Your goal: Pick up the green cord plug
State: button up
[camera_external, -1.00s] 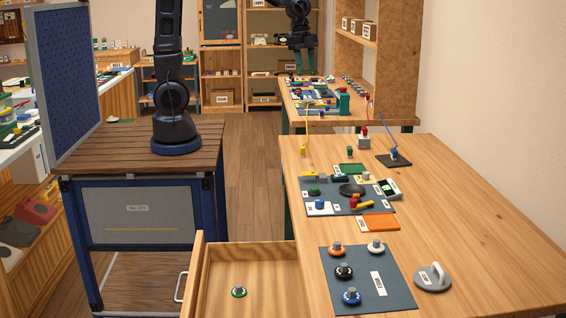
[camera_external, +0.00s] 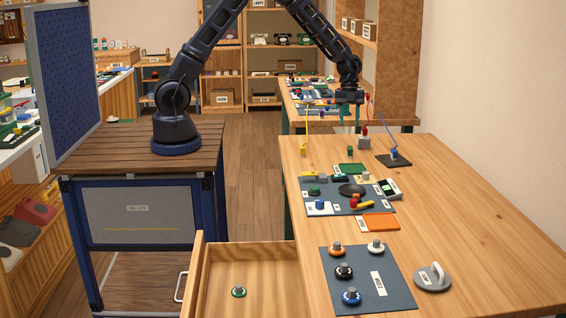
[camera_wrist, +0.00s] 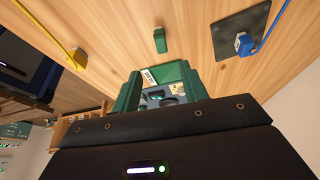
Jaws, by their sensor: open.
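The green cord plug (camera_external: 350,151) stands as a small green block on the wooden table, between a yellow plug (camera_external: 303,150) and a blue plug (camera_external: 394,154). In the wrist view the green plug (camera_wrist: 160,40) is at the top middle, with the yellow plug (camera_wrist: 79,60) to its left and the blue plug (camera_wrist: 243,45) to its right. My gripper (camera_external: 349,112) has green fingers and is open and empty, above the table's far end. Its fingers (camera_wrist: 160,88) show apart in the wrist view, clear of the green plug.
A red plug (camera_external: 364,131) stands near the far table edge. The blue plug is on a dark pad (camera_external: 385,162). A green mat (camera_external: 349,170), a crowded grey mat and an orange pad (camera_external: 381,222) lie nearer. An open drawer (camera_external: 262,248) juts out at front left.

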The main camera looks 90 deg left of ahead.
aim_at(350, 147)
jog(key=x, duration=1.1)
jog(key=shift+w+f, duration=0.15)
jog(key=shift+f, duration=0.3)
jog(key=shift+c, duration=0.2)
grip_shut()
